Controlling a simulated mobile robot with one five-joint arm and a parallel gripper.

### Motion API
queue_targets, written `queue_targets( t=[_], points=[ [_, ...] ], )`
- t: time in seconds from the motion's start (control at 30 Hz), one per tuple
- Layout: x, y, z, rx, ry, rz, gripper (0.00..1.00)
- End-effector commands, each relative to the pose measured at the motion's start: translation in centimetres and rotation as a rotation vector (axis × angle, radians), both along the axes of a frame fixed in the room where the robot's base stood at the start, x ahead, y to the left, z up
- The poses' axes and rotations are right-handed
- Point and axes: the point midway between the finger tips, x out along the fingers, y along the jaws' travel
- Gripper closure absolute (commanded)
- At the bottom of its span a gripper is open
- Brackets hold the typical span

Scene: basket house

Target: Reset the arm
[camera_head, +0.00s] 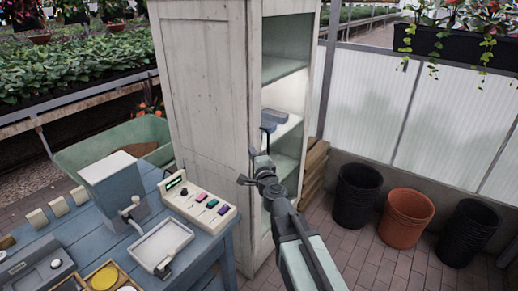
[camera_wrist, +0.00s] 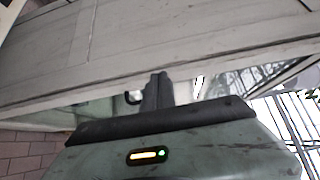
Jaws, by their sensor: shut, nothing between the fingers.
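My arm reaches from the bottom of the head view toward the open side of a tall white cabinet (camera_head: 205,90). My gripper (camera_head: 268,128) is at the cabinet's opening, at about the height of a middle shelf. In the wrist view, my gripper's dark fingers (camera_wrist: 157,88) are together with nothing visible between them. Pale weathered wood (camera_wrist: 190,45), apparently part of the cabinet, crosses the wrist view just beyond the fingers. I cannot tell whether the fingers touch it.
A blue table (camera_head: 75,235) with a control box (camera_head: 200,200), a white tray (camera_head: 160,243) and other equipment stands left of the cabinet. Black and terracotta pots (camera_head: 405,218) stand along the wall at right. Brick floor (camera_head: 385,265) is clear in front of them.

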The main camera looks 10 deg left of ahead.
Motion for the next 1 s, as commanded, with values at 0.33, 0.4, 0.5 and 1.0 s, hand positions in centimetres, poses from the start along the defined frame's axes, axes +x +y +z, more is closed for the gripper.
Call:
queue_targets(
  t=[0.33, 0.4, 0.5, 1.0],
  points=[
    [3.0, -12.0, 0.8, -0.128, -0.034, -0.118, 1.00],
    [2.7, -13.4, 0.1, -0.258, -0.050, -0.064, 1.00],
    [1.5, -14.7, -2.3, -0.458, -0.036, 0.046, 1.00],
    [-18.8, -29.6, -21.6, -1.371, 0.771, 0.808, 1.00]
  ],
)
